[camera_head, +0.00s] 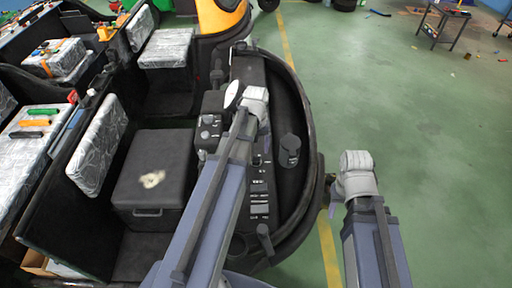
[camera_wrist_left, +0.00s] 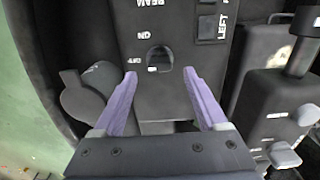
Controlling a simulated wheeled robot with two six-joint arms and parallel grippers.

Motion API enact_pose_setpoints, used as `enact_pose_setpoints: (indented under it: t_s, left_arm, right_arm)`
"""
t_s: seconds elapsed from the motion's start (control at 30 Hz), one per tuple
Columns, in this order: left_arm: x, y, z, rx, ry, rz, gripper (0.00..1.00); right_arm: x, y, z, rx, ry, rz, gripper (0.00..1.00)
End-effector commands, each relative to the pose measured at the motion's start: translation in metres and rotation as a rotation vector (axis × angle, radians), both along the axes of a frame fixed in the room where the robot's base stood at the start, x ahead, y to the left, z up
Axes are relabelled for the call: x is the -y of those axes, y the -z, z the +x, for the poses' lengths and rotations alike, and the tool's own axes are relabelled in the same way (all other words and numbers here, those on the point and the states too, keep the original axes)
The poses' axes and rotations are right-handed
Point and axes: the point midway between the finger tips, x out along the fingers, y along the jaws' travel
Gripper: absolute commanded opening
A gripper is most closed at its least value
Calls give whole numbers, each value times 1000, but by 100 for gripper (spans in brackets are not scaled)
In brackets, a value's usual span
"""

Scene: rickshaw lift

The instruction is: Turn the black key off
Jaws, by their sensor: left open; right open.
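The key switch (camera_wrist_left: 160,58) is a dark round knob on the black dashboard panel (camera_wrist_left: 150,20) in the left wrist view, with "OFF" and "ND" lettering beside it. The key's exact angle is hard to tell. My left gripper (camera_wrist_left: 160,74) is open, its two purple fingers apart on either side just in front of the switch, holding nothing. In the head view my left wrist (camera_head: 255,103) is over the dashboard and hides the key. My right gripper (camera_head: 335,193) is open and empty, beside the vehicle's rounded front edge.
A dark lever (camera_wrist_left: 85,92) stands left of the fingers in the left wrist view, and a black box with a stalk (camera_wrist_left: 285,105) stands right. The head view shows the vehicle's black seat box (camera_head: 150,175) at left and free green floor (camera_head: 430,130) at right.

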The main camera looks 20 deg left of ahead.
Motion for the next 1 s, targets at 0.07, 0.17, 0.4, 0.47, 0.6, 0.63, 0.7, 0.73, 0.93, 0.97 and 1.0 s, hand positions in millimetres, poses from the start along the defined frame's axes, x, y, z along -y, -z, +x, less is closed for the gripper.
enact_pose_setpoints:
  t_s: [0.07,0.17,0.4,0.47,0.6,0.63,0.7,0.73,0.93,0.97,1.0]
  left_arm:
    - [0,-19,0,0,0,0,75]
    - [0,-29,0,0,0,0,75]
    - [0,-35,0,0,-1,0,75]
    - [0,-34,0,0,-1,0,75]
    - [0,-34,0,0,0,0,75]
    - [0,-34,0,0,0,0,75]
    - [0,-34,0,0,0,0,75]
    - [0,-34,0,0,0,0,75]
    - [0,-34,0,0,0,0,75]
    - [0,-34,0,0,0,0,75]
    - [0,-34,0,0,0,0,75]
  right_arm:
    - [0,-19,0,0,2,1,50]
    - [0,-29,0,0,3,1,50]
    - [0,-35,0,-1,3,1,50]
    - [0,-34,0,-1,3,1,50]
    - [0,-34,0,-1,3,1,50]
    - [0,-34,0,-1,3,1,50]
    - [0,-34,0,-1,3,1,50]
    - [0,-34,0,-1,3,1,50]
    - [0,-34,0,-1,3,1,50]
    - [0,-34,0,-1,3,1,50]
    - [0,-34,0,-1,3,1,50]
